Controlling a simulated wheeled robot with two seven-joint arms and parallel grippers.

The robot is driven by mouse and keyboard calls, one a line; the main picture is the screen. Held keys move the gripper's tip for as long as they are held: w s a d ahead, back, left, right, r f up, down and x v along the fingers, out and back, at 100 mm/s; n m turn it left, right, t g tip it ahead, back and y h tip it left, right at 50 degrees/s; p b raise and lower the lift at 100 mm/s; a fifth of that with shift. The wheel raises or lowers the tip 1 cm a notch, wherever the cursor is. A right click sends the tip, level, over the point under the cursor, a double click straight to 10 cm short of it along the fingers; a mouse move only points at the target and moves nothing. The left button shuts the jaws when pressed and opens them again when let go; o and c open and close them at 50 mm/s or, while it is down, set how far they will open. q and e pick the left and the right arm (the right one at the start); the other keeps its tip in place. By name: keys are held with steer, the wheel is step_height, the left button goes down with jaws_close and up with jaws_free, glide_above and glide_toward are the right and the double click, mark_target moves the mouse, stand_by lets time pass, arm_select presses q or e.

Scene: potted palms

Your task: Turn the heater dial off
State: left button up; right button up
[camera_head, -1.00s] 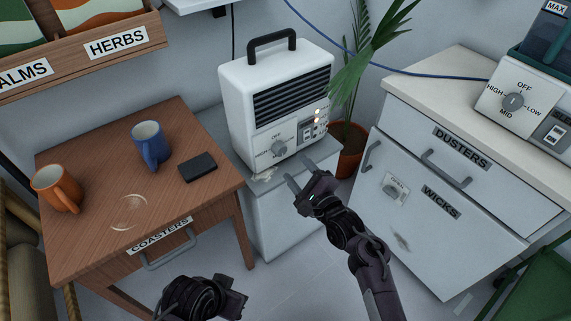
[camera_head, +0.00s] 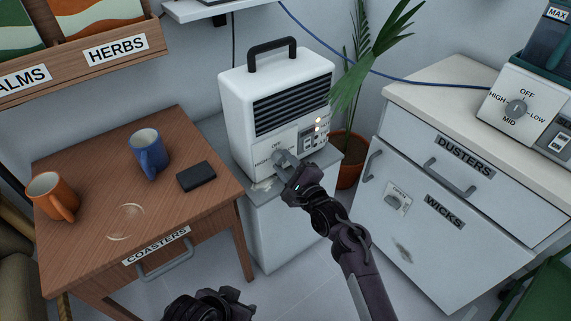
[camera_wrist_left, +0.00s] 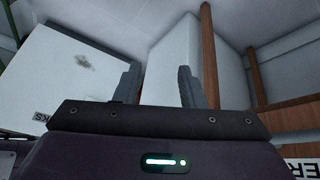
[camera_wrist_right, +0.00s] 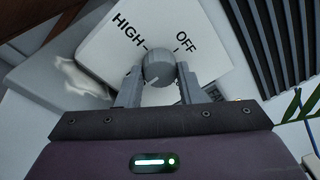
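The white heater (camera_head: 245,100) with a black handle stands on a grey cabinet. Its grey dial (camera_wrist_right: 158,66) is on the lower front, with HIGH and OFF printed near it. A light mark on the dial points toward the bottom of the right wrist view, away from both words. My right gripper (camera_wrist_right: 160,85) is open, its two fingers on either side of the dial. I cannot tell whether they touch it. The head view shows the right gripper (camera_head: 284,166) at the heater's front, partly covering the dial. My left gripper (camera_wrist_left: 157,85) is open and empty, low in front.
A wooden table (camera_head: 85,150) at left holds an orange mug (camera_head: 50,195), a blue mug (camera_head: 148,152) and a black box (camera_head: 196,176). A potted palm (camera_head: 350,150) stands behind right. A white cabinet (camera_head: 420,250) at right carries another appliance with a similar dial (camera_head: 516,108).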

steer(key=shift+c, duration=1.2)
